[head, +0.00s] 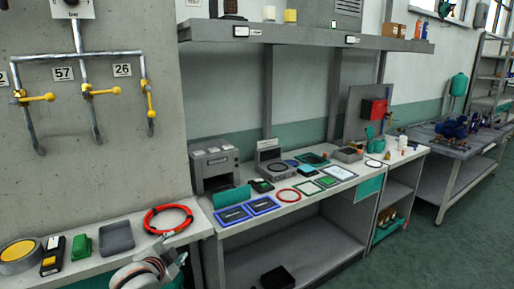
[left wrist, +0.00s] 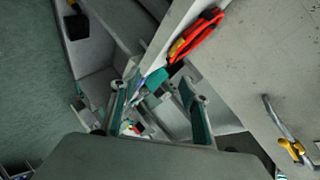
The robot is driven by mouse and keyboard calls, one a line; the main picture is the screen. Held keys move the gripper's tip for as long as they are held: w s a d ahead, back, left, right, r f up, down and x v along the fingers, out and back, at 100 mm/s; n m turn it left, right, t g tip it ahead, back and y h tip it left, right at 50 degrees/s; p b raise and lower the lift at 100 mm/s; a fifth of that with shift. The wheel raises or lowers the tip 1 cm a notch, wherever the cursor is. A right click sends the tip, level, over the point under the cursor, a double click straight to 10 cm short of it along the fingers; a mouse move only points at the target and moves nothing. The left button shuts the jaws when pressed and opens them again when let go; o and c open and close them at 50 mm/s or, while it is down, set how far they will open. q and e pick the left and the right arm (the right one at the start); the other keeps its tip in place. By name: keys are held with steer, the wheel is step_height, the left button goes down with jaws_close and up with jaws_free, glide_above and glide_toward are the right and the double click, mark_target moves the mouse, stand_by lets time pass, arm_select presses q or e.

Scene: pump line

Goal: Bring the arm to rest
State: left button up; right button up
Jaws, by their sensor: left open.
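My left gripper (head: 172,264) shows at the bottom of the head view, in front of the near bench's front edge. In the left wrist view the left gripper (left wrist: 156,103) has its two teal-padded fingers spread apart with nothing held between them. The fingers appear clear of the bench and its objects. My right gripper is in neither view.
A red cable coil (head: 168,218), a grey tray (head: 116,238) and a green block (head: 81,246) lie on the near bench. Blue-framed panels (head: 233,215) lie on the workbench to the right. Yellow-handled valves (head: 101,91) stick out from the wall. Floor at right is clear.

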arm_select(q)
steer(key=s+d+f+n+g+h, duration=0.1)
steer(key=s+d+f+n, duration=0.1)
steer(key=s+f, duration=0.8)
steer(key=s+d+f+n+h, duration=0.1)
steer(key=s+f+n, duration=0.2)
steer(key=s+f, duration=0.8)
steer(key=s, duration=0.3)
steer(key=shift+d+f+g, duration=0.2)
steer(key=shift+d+g, duration=0.15)
steer(key=shift+g, duration=0.05)
steer(key=s+f, duration=0.1)
steer(key=s, duration=0.2)
steer(key=s+f+n, duration=0.1)
steer(key=s, duration=0.2)
steer(key=s+d+f+n, duration=0.1)
steer(key=s, duration=0.2)
steer(key=shift+s+h, duration=0.2)
steer(key=shift+h, duration=0.2)
steer(key=shift+c, duration=0.3)
